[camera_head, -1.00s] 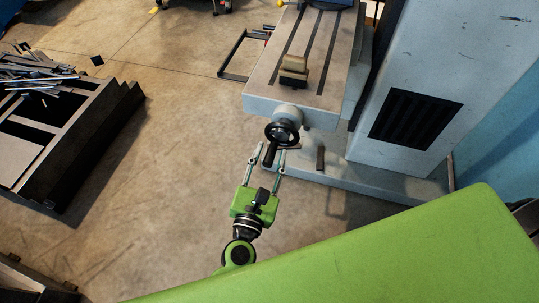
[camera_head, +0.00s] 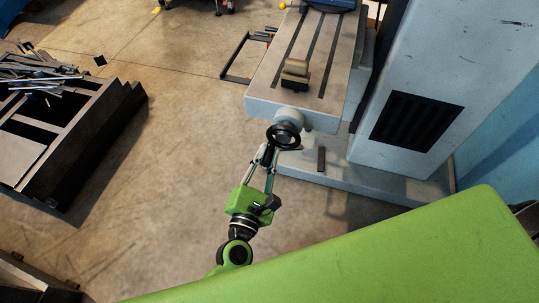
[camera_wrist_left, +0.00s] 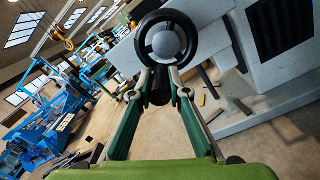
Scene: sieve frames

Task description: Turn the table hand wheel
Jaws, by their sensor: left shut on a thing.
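The black table hand wheel (camera_head: 284,136) sits on the front end of the grey machine table (camera_head: 285,108). In the left wrist view the wheel (camera_wrist_left: 166,41) faces me, with its dark handle (camera_wrist_left: 158,88) sticking out below toward me. My left gripper (camera_head: 268,153) is at the wheel's lower left in the head view. Its two fingers are closed on the handle, one on each side, as the left wrist view (camera_wrist_left: 159,82) shows. The fingers hide much of the handle in the head view. My right gripper is not in view.
A dark crate with metal scraps (camera_head: 75,135) is at the left. The floor between is open.

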